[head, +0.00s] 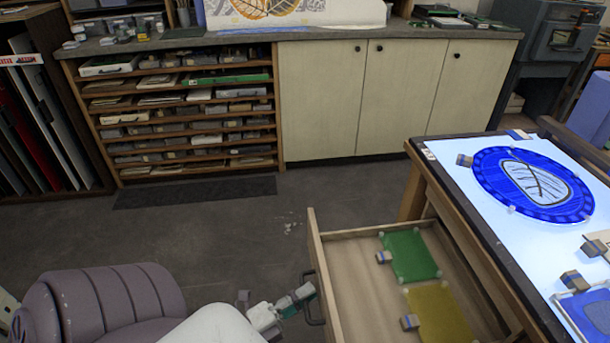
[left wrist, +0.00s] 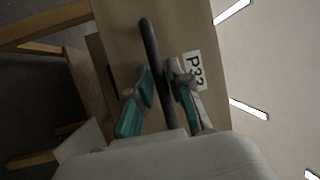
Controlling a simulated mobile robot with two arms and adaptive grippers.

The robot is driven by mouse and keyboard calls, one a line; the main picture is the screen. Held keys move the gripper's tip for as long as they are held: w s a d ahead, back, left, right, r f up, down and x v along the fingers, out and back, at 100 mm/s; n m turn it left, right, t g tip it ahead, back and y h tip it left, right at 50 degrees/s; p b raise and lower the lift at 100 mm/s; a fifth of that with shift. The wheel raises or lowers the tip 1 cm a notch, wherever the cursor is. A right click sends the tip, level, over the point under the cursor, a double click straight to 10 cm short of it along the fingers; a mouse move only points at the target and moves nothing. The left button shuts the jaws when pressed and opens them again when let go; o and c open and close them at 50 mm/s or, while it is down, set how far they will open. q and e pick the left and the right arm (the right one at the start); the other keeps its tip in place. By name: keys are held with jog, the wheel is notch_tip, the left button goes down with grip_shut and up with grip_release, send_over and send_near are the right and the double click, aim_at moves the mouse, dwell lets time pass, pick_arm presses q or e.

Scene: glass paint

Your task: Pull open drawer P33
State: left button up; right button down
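Drawer P33 (head: 355,259) is pulled out from under the light table at the lower right of the head view. It holds a green glass sheet (head: 409,256) and an olive-yellow one (head: 440,314). The P33 label (left wrist: 194,70) shows on its wooden front in the left wrist view. My left gripper (head: 303,294) is at the dark bar handle (head: 316,313). In the left wrist view its fingers (left wrist: 160,82) lie close on both sides of the handle (left wrist: 149,38) and appear shut on it. My right gripper is out of view.
The light table (head: 480,228) at the right carries a blue round glass panel (head: 500,182) and small blocks. A wooden rack of shelves (head: 185,115) and pale cabinets (head: 390,95) stand at the back.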

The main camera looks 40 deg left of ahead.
pick_arm(q)
jog(key=v, duration=1.2)
dwell(0.5)
